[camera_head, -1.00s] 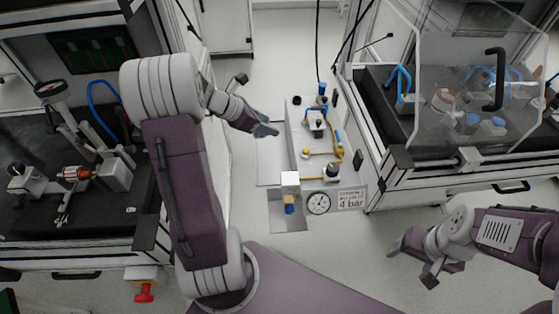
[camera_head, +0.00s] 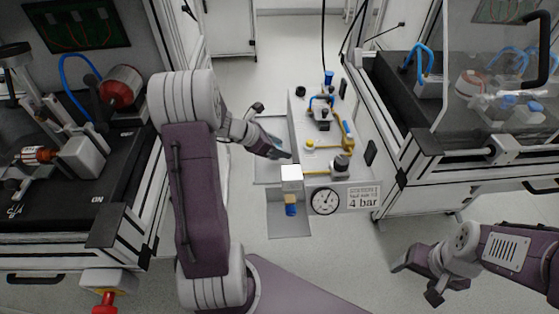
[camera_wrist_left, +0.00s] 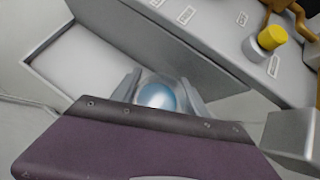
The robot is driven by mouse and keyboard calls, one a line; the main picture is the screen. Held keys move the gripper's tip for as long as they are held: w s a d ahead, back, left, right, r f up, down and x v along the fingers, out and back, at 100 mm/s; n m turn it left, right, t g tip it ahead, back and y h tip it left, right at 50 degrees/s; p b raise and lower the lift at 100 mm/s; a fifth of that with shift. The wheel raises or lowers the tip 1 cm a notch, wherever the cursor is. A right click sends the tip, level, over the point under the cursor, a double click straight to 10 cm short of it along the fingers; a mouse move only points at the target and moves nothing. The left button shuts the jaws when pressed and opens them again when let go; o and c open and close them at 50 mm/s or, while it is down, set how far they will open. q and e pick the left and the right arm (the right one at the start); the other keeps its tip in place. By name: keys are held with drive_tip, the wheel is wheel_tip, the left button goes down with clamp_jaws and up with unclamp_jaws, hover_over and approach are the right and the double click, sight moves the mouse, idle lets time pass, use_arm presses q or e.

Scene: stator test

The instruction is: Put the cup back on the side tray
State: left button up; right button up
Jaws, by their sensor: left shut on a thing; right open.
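My left gripper (camera_head: 284,156) is shut on the cup, just left of the grey pneumatic bench. In the left wrist view the cup (camera_wrist_left: 158,94) is a clear round vessel with pale blue inside, between the two fingers. In the head view the cup is mostly hidden by the gripper. A flat, pale side tray (camera_head: 265,174) lies at the bench's left side, below the gripper. In the left wrist view the tray (camera_wrist_left: 75,62) looks empty where it shows, with a raised rim. My right gripper (camera_head: 415,280) is open and empty at the lower right, over the floor.
The bench (camera_head: 308,122) carries valves, yellow pipes and a yellow knob (camera_wrist_left: 272,37). A gauge (camera_head: 325,201) and a "4 bar" sign (camera_head: 363,196) face its front. Black-topped workstations stand left (camera_head: 60,210) and right (camera_head: 425,125). A clear guard covers the right one.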

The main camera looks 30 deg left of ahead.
sight(280, 162)
use_arm(q)
drive_tip(key=shift+f+b, duration=1.15)
drive_tip(key=shift+f, duration=1.05)
drive_tip(key=shift+f, duration=0.15)
drive_tip(key=o, duration=1.1)
drive_tip(key=shift+c, duration=0.2)
drive_tip(key=shift+r, duration=0.35)
drive_tip(key=p+v, duration=0.5)
drive_tip(key=v, duration=0.6)
drive_tip(key=shift+s+a+r, duration=0.2)
drive_tip(key=shift+s+r, duration=0.05)
drive_tip(key=shift+s, duration=0.05)
